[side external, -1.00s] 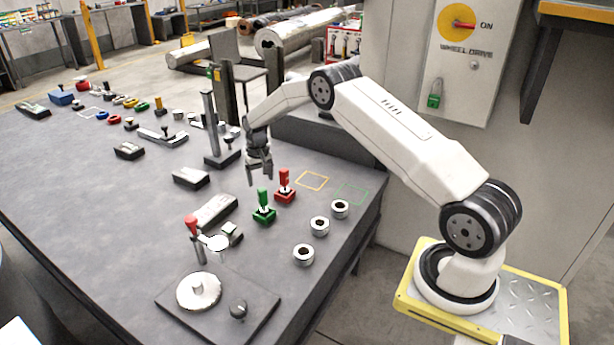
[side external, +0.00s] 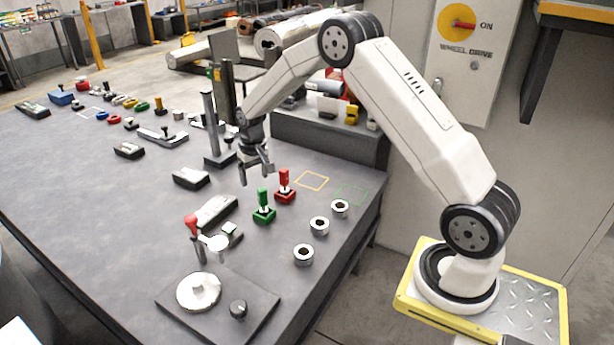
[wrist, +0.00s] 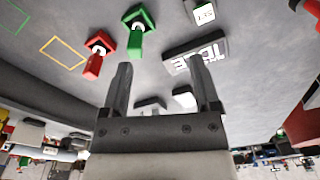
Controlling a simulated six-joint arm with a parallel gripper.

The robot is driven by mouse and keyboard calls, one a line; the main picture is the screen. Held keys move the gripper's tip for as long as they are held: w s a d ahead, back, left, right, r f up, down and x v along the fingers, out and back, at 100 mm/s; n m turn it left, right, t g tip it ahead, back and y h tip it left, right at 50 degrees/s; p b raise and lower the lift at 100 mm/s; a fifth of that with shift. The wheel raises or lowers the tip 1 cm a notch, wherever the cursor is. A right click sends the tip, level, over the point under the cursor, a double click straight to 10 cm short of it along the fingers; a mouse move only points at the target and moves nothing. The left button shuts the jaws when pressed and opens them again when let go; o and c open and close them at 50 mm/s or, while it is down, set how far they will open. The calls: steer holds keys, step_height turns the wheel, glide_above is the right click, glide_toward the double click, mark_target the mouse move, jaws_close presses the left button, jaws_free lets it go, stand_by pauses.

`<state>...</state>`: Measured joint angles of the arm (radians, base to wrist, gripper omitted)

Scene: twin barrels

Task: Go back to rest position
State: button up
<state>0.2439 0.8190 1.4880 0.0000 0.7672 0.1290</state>
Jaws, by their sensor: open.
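My gripper (side external: 256,176) is open and empty, pointing down above the grey table (side external: 90,210), just left of and behind the red and green pieces in the side view. Its two fingers also show apart in the wrist view (wrist: 165,90), with nothing between them. The red-handled piece (side external: 284,186) and the green-handled piece (side external: 263,206) stand upright on square bases. They also show in the wrist view, red (wrist: 97,55) and green (wrist: 138,28). My arm is bent, its elbow raised high.
A yellow square outline (side external: 312,181) and a green one (side external: 350,195) are empty. Several metal rings (side external: 320,226) stand near the right edge. A dark post (side external: 213,130) rises left of my gripper. A plate with a round knob (side external: 238,309) lies in front.

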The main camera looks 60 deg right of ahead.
steer(key=s+a+r+n, duration=0.1)
steer(key=s+a, duration=0.3)
steer(key=s, duration=0.4)
steer(key=s+a+r+n+t, duration=0.1)
steer(key=s+a+r, duration=0.2)
steer(key=s, duration=0.5)
steer(key=s+a+r+n, duration=0.2)
steer(key=s+a, duration=0.4)
steer(key=s, duration=0.2)
steer(key=shift+r+t, duration=0.15)
steer(key=shift+t, duration=0.25)
